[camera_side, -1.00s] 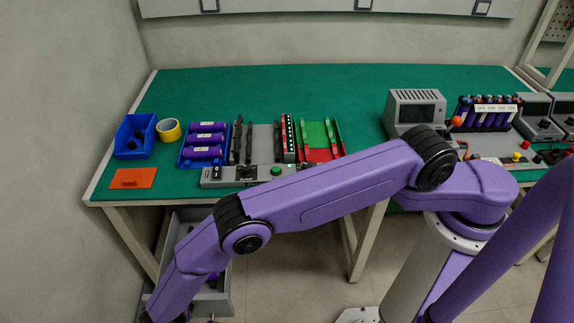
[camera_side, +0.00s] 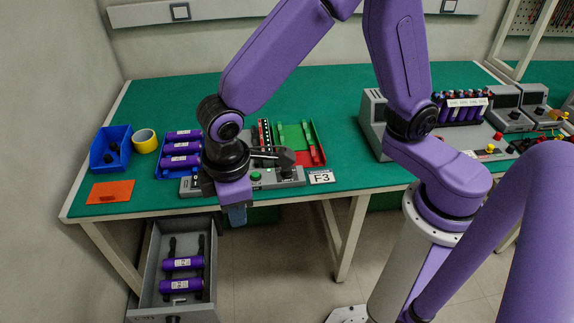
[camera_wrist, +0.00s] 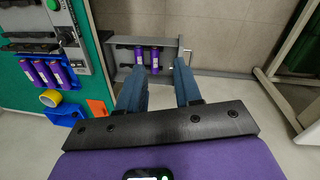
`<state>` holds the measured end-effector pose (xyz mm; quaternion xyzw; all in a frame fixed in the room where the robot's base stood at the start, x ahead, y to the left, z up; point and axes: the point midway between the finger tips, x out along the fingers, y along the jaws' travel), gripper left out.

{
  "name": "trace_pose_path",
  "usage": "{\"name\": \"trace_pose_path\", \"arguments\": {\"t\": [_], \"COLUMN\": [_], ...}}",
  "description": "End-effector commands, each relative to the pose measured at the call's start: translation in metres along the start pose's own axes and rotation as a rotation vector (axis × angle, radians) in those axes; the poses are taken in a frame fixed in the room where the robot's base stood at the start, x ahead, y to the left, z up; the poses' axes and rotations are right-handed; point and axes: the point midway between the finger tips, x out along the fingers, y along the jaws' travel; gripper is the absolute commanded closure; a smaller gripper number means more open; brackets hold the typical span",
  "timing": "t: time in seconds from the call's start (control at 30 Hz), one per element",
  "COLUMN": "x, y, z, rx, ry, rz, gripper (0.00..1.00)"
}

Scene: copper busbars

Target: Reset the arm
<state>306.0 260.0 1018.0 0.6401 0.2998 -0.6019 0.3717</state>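My arm is bent up over the bench, and my gripper (camera_side: 237,216) hangs at the bench's front edge, fingers pointing down. In the wrist view my gripper (camera_wrist: 160,75) shows two blue-grey fingers spread apart with nothing held between them. Below and left of it in the side view, an open grey drawer (camera_side: 149,272) holds two purple cells (camera_side: 182,274) lying across dark bars. The drawer also shows in the wrist view (camera_wrist: 117,72), beyond the fingertips and apart from them. My wrist hides part of the bench fixture.
On the green bench (camera_side: 300,87) stand a blue bin (camera_side: 122,137), yellow tape (camera_side: 146,140), an orange card (camera_side: 110,191), a blue tray of purple cells (camera_side: 181,147) and a grey control panel (camera_side: 275,178). A grey instrument (camera_side: 375,122) stands right. The back middle is clear.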

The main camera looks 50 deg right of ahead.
Motion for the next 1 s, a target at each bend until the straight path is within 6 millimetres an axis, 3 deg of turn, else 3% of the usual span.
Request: {"name": "trace_pose_path", "arguments": {"t": [0.03,0.2,0.5,0.7,1.0], "x": [-0.012,-0.036,-0.054,-0.054,-0.054], "y": [0.004,0.009,0.005,0.001,0.0], "z": [0.022,0.093,0.21,0.246,0.251], "rx": [-0.005,-0.032,-0.083,-0.101,-0.106], "ry": [0.008,0.015,0.033,0.037,0.037], "rz": [-0.011,-0.043,-0.097,-0.116,-0.118], "gripper": [0.66,0.66,0.66,0.66,0.66]}}
